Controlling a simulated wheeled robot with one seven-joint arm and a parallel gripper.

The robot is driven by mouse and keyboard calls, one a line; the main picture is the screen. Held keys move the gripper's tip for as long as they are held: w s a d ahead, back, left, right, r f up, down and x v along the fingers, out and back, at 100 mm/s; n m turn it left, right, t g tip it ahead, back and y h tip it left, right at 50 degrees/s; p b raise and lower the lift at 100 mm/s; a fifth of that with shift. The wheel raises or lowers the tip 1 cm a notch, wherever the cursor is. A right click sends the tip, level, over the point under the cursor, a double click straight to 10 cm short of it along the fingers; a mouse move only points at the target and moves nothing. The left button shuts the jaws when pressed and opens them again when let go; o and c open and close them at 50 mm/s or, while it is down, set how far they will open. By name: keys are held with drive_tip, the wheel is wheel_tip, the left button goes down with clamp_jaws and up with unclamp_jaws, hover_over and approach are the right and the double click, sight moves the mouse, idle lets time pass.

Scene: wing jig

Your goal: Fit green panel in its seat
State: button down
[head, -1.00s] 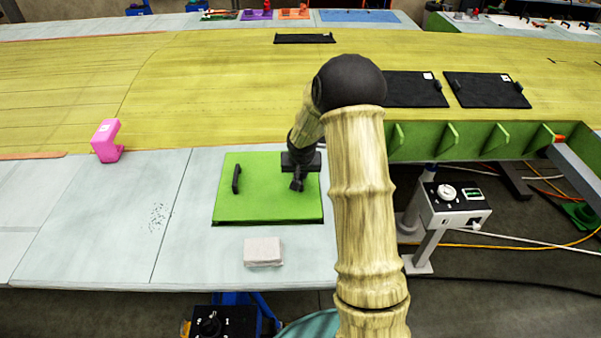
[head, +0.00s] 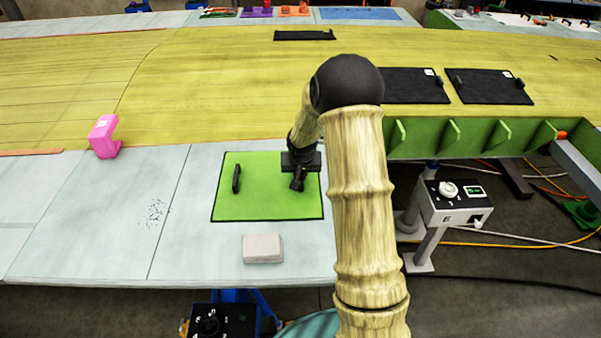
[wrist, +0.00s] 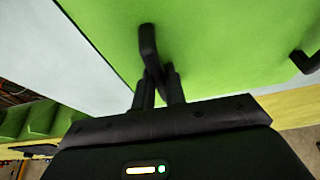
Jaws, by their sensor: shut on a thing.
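The green panel (head: 262,203) lies flat on the pale grey wing surface in the head view, with its edges close to square with the seams there. It has two black handles. The left handle (head: 236,179) stands free. My gripper (head: 298,184) is at the right handle and is shut on it. In the wrist view the fingers (wrist: 160,88) close around the black handle (wrist: 149,45) on the green panel (wrist: 215,45). My gripper hides part of the panel's right side. A thin dark line shows along the panel's edge; the seat beneath is hidden.
A pale block (head: 263,248) lies just in front of the panel. A pink bracket (head: 104,136) stands at the left. Two black panels (head: 488,87) lie at the back right. A control box (head: 455,203) stands right of my arm. The grey surface (head: 110,215) left of the panel is mostly clear.

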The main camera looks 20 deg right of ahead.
drive_tip(key=shift+f, duration=0.3)
drive_tip(key=c, duration=1.4)
unclamp_jaws()
drive_tip(key=shift+o, duration=0.2)
drive_tip(key=shift+b, duration=0.3)
drive_tip(key=shift+s, duration=0.1)
drive_tip(key=b+v, duration=0.2)
drive_tip(key=v, duration=1.5)
drive_tip(key=shift+r+b, duration=0.15)
drive_tip(key=shift+b, duration=0.25)
drive_tip(key=shift+s+a, duration=0.1)
drive_tip(key=shift+a, duration=0.05)
drive_tip(key=s+a+f+n, duration=0.1)
drive_tip(key=s+a+f, duration=0.2)
drive_tip(key=s, duration=0.7)
drive_tip(key=s+a+f+n+g+y, duration=0.1)
drive_tip(key=s+a+f, duration=0.3)
drive_tip(key=s, duration=0.6)
drive_tip(key=shift+f+n+g, duration=0.3)
drive_tip(key=shift+f+n, duration=0.2)
drive_tip(key=shift+n, duration=0.3)
drive_tip(key=shift+a, duration=0.15)
